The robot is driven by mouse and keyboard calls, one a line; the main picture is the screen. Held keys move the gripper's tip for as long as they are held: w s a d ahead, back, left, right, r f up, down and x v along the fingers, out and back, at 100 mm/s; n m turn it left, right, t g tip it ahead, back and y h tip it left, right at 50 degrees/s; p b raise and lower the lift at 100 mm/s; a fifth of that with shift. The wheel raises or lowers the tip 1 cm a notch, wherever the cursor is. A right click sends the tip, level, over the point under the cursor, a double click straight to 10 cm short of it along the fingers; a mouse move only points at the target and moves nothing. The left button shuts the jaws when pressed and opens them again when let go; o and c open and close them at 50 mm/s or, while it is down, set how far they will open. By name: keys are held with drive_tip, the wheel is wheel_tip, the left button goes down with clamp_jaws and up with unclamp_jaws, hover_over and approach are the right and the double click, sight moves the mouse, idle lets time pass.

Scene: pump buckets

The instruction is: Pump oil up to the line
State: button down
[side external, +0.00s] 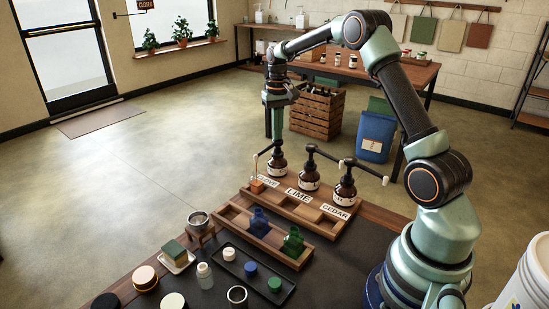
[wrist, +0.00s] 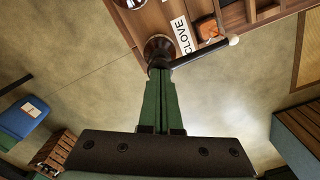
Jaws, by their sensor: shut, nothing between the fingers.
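Three brown pump bottles stand in a wooden rack behind labels: the clove bottle (side external: 277,164), the lime bottle (side external: 309,179) and the cedar bottle (side external: 345,192). My gripper (side external: 277,138) is shut and empty, pointing straight down over the clove pump head. In the wrist view its green fingertips (wrist: 160,76) meet the black pump head, hiding part of it; contact is hard to judge. The clove spout, with a white tip (wrist: 234,41), reaches toward a small orange vessel (side external: 257,186), also in the wrist view (wrist: 208,28). Its oil level and line are too small to tell.
A wooden tray in front holds a blue bottle (side external: 259,222) and a green bottle (side external: 293,243). A black tray (side external: 250,271) with small caps, jars and a metal cup stand nearer. A crate (side external: 317,112) and blue bin (side external: 375,135) stand on the floor behind.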

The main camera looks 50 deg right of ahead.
drive_tip(key=shift+f, duration=0.1)
drive_tip(key=shift+r, duration=1.7)
wheel_tip(320, 180, up, 5)
drive_tip(key=shift+r, duration=0.1)
